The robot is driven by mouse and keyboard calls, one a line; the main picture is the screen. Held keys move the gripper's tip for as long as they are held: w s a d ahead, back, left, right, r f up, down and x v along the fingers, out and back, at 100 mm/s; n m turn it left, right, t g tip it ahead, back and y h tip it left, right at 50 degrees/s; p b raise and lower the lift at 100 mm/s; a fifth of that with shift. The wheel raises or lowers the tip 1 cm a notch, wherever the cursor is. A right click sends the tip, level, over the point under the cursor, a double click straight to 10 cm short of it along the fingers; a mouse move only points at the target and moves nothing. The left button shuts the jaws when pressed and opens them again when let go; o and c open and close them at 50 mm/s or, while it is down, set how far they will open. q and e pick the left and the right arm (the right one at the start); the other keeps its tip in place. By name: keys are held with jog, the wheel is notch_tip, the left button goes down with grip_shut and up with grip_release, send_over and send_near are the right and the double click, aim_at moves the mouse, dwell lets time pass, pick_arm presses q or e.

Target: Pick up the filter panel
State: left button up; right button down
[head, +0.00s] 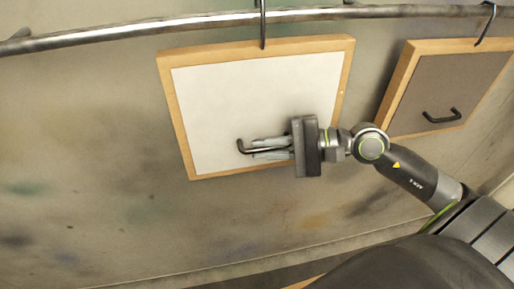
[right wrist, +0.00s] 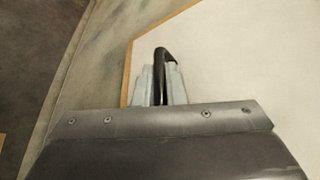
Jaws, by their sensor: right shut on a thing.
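A wood-framed panel with a white face (head: 230,100) hangs from a hook on the rail; I take it as the filter panel. Its white face also shows in the right wrist view (right wrist: 245,60). A dark bar handle (head: 241,146) sits low on its face. My right gripper (head: 256,147) comes in from the right and is shut on this handle. In the right wrist view both fingers (right wrist: 160,82) press on either side of the dark handle. The fingers hide part of the handle. My left gripper is in neither view.
A second wood-framed panel with a grey-brown face (head: 440,85) and a dark handle hangs at the right. A metal rail (head: 200,24) with hooks (head: 263,25) runs across the top. The paint-stained wall (head: 80,130) is bare at the left.

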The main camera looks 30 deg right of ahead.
jog(key=shift+s+d+f, duration=0.15)
jog(key=shift+s+d, duration=0.4)
jog(key=shift+d, duration=0.2)
jog(key=p+v, duration=0.2)
jog(key=v, duration=0.1)
jog(key=r+p+v, duration=0.1)
jog(key=p+v, duration=0.1)
jog(key=p, duration=0.1)
jog(key=shift+s+d+r+p, duration=0.15)
jog(key=shift+d+p, duration=0.05)
jog(key=shift+p, duration=0.1)
